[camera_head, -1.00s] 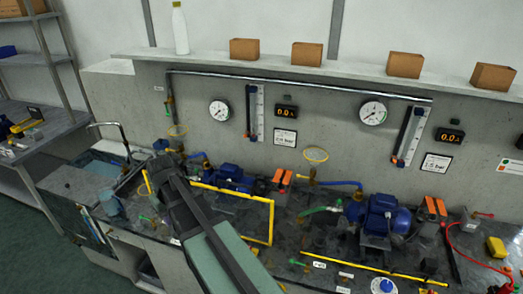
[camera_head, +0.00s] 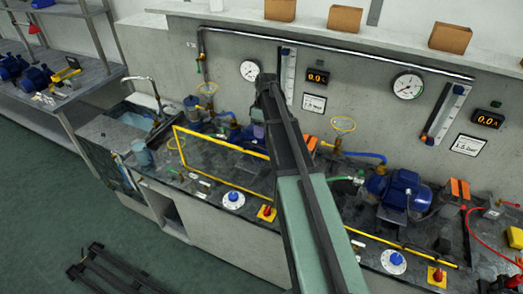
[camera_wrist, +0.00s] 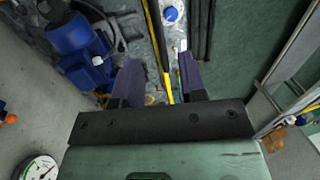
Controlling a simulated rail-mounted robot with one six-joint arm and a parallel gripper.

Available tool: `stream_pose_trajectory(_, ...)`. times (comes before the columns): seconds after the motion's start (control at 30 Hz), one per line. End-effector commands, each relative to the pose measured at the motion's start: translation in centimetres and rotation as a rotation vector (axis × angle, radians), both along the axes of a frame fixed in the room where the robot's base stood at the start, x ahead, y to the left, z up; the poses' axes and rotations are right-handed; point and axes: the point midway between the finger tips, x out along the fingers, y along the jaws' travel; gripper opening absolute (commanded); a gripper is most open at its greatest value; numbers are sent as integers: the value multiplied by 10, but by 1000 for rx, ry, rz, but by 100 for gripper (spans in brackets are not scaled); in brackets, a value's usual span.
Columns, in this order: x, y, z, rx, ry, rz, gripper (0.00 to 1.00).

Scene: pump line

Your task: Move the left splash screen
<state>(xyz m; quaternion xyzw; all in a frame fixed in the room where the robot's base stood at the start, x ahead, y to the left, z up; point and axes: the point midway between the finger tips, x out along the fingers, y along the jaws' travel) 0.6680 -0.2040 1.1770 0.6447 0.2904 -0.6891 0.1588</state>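The left splash screen (camera_head: 222,143) is a clear panel in a yellow frame. It stands upright along the front of the bench, before the left pump, and my arm hides its right end in the head view. My gripper (camera_head: 258,128) is over the bench near the left pump; its fingers are mostly hidden there. In the wrist view my gripper (camera_wrist: 160,82) has two purple fingers spread wide with nothing clamped. A yellow bar (camera_wrist: 157,45), apparently the screen's rail, runs through the gap between them. Whether it lies between the fingers or below them is unclear.
The right pump (camera_head: 395,190) stands to the right, with a yellow rail before it. A blue-and-white knob (camera_head: 233,200) and a red-and-yellow switch (camera_head: 267,213) are on the bench front. A sink (camera_head: 135,118) is at left. A dark rack (camera_head: 110,272) lies on the floor.

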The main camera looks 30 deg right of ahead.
Motion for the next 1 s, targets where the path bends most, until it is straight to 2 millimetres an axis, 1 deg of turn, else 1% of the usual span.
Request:
stream_pose_trajectory(0.03,-2,2,-27,0,0,0,38)
stream_pose_trajectory(0.1,-4,5,-41,0,0,0,38)
stream_pose_trajectory(0.2,-6,7,-53,0,0,0,38)
stream_pose_trajectory(0.27,-6,8,-55,0,0,0,38)
stream_pose_trajectory(0.5,-6,8,-51,0,0,-1,38)
stream_pose_trajectory(0.57,-6,8,-51,0,0,-1,30)
stream_pose_trajectory(0.7,-6,8,-51,0,0,-1,9)
stream_pose_trajectory(0.77,-6,8,-51,0,0,-1,0)
stream_pose_trajectory(1.0,-6,8,-51,0,0,-1,0)
